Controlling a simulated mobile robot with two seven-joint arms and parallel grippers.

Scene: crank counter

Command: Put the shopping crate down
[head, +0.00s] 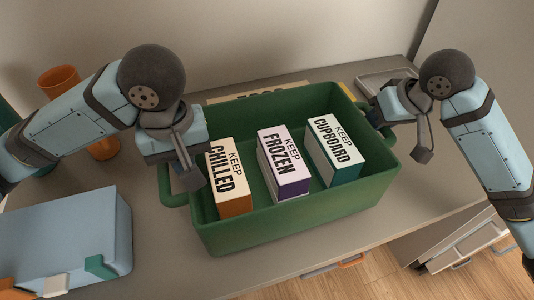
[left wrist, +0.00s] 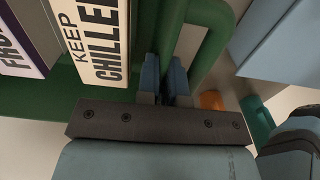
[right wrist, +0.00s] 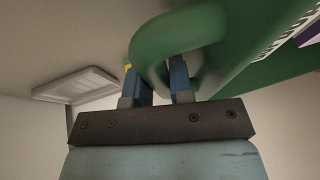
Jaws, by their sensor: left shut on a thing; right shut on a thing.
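The green shopping crate (head: 300,218) is in the middle of the head view, over the counter, and looks about level. I cannot tell whether its base touches the counter. Inside stand a KEEP CHILLED box (head: 229,178), a KEEP FROZEN box (head: 284,165) and a KEEP CUPBOARD box (head: 334,150). My left gripper (left wrist: 165,76) is shut on the crate's left handle (left wrist: 212,45). My right gripper (right wrist: 160,78) is shut on the right handle (right wrist: 165,40). The crate hides the counter beneath it.
A blue box (head: 70,232) stands at front left, an orange cup (head: 60,77) at back left. A lettered cream label (head: 262,92) is partly hidden behind the crate. A grey tray (head: 372,79) lies at back right. An open drawer (head: 468,246) is below the counter (head: 160,262).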

